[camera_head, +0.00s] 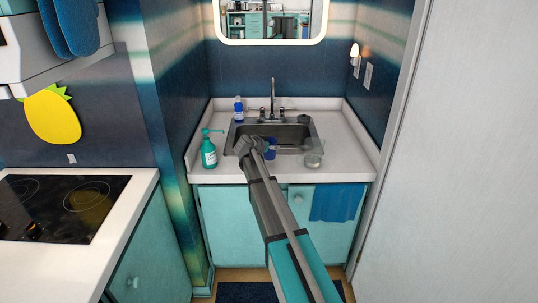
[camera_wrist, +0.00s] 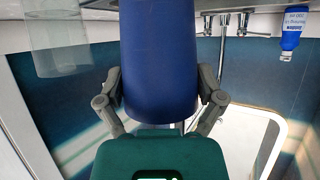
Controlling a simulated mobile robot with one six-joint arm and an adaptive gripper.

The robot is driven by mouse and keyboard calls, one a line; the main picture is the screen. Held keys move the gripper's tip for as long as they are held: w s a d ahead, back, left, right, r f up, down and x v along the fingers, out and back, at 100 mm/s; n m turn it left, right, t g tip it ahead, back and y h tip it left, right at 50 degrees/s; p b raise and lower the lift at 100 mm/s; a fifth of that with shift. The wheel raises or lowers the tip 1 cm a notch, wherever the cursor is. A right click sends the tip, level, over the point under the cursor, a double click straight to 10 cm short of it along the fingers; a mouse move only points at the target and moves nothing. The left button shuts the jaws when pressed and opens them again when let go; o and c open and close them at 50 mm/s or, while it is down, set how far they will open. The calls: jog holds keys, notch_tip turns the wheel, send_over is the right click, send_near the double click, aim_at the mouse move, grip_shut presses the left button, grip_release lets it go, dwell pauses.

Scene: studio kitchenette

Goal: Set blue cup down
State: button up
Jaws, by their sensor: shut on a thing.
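The blue cup (camera_wrist: 160,45) fills the middle of the wrist view, between the two fingers of my gripper (camera_wrist: 160,82). My gripper is shut on the cup, with a grey finger on each side. In the head view, only a small blue part of the cup (camera_head: 270,154) shows beside my gripper (camera_head: 253,146), over the front left part of the sink. My arm and gripper hide the rest of it. I cannot tell its height above the sink or counter.
The steel sink (camera_head: 300,133) with its faucet (camera_head: 273,100) is set in the white counter (camera_head: 225,171). A green pump bottle (camera_head: 208,152) stands left, a blue bottle (camera_head: 239,108) behind it. A clear glass (camera_head: 314,158) stands right.

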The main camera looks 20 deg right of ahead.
aim_at(269, 153)
jog(key=shift+w+f+b, duration=0.5)
jog(key=shift+f+b, duration=0.25)
jog(key=shift+s+f+b, duration=0.1)
jog(key=shift+f+b, duration=1.15)
jog(key=shift+f, duration=0.2)
jog(key=o, duration=1)
jog(key=shift+r, duration=0.1)
jog(key=shift+c, duration=0.2)
jog(key=shift+r, duration=0.15)
jog(key=shift+s+a+r, duration=0.15)
jog(key=shift+s, duration=0.05)
jog(key=p+v, duration=0.5)
jog(key=v, duration=0.6)
jog(key=shift+s, duration=0.2)
